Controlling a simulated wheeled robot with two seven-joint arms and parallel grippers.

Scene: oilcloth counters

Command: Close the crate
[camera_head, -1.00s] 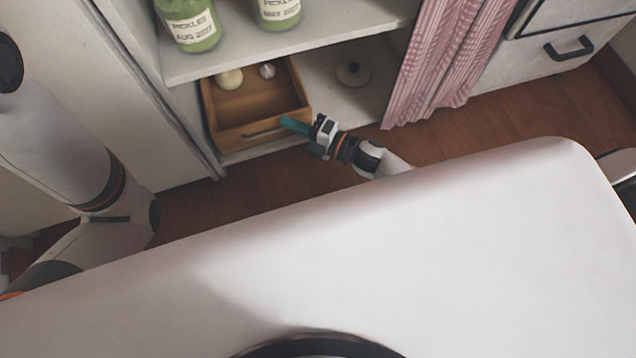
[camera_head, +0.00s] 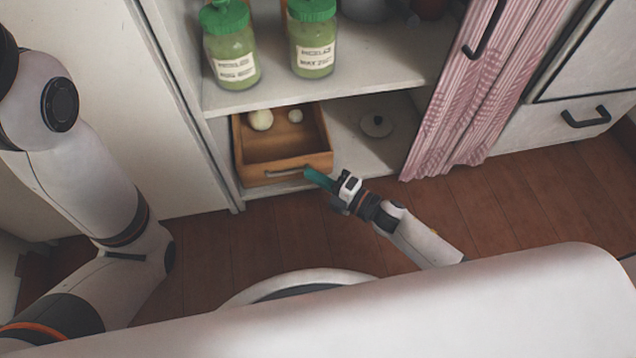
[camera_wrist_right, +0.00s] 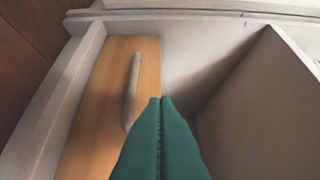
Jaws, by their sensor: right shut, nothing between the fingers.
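The crate (camera_head: 284,166) is an open-topped wooden drawer-like box on the lower shelf, with a pale bar handle (camera_head: 285,172) on its front. Two pale round things, a larger one (camera_head: 261,120) and a smaller one (camera_head: 295,116), lie inside at the back. My right gripper (camera_head: 308,172), with teal fingers, is shut and empty at the right end of the crate's front. In the right wrist view its fingertips (camera_wrist_right: 160,100) overlap the right edge of the wooden front (camera_wrist_right: 110,110), beside the handle. Contact is unclear. My left arm shows at the left; its gripper is out of view.
A pale lidlike disc (camera_head: 376,125) lies on the lower shelf (camera_head: 352,148) right of the crate. Green-lidded jars (camera_head: 232,52) stand on the shelf above. A pink striped curtain (camera_head: 465,110) hangs at the right. The wooden floor in front is clear.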

